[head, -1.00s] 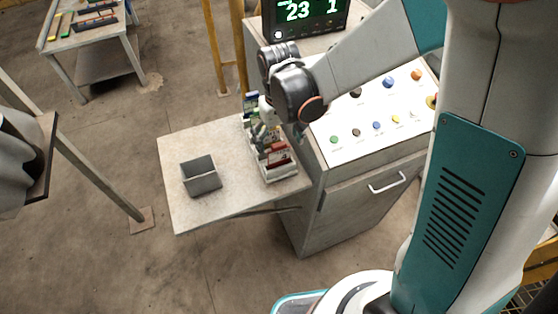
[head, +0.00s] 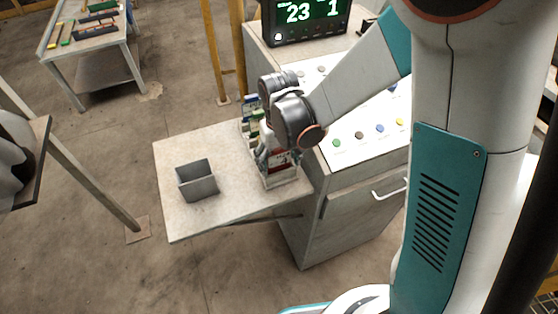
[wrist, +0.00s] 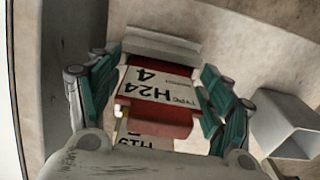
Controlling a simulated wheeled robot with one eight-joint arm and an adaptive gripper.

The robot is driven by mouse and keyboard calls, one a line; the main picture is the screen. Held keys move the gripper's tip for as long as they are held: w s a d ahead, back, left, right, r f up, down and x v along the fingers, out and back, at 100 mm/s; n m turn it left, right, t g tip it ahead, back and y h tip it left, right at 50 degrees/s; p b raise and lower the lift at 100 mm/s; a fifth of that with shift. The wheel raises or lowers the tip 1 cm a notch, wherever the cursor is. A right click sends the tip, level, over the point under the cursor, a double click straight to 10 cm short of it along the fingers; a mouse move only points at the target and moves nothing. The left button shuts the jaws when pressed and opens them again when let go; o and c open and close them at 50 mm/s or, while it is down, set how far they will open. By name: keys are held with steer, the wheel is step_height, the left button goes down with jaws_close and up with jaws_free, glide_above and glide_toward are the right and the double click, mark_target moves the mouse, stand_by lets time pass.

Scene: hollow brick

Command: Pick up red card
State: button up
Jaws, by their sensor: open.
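The red card (wrist: 158,92) shows in the wrist view as a white label reading "H24 4" with red bands above and below it. It stands in a light rack, and its red face also shows in the head view (head: 280,160). My gripper (wrist: 160,95) is open, with one green-padded finger on each side of the card. I cannot tell whether the pads touch it. Another labelled card (wrist: 135,140) is partly visible just below it in the wrist view. In the head view my wrist hides much of the rack (head: 283,180).
A grey open box (head: 197,181) stands on the table (head: 185,222) left of the rack, and its edge shows in the wrist view (wrist: 290,125). A cabinet with buttons and a screen (head: 305,18) stands close on the right.

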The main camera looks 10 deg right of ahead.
jaws_close()
stand_by(0.4)
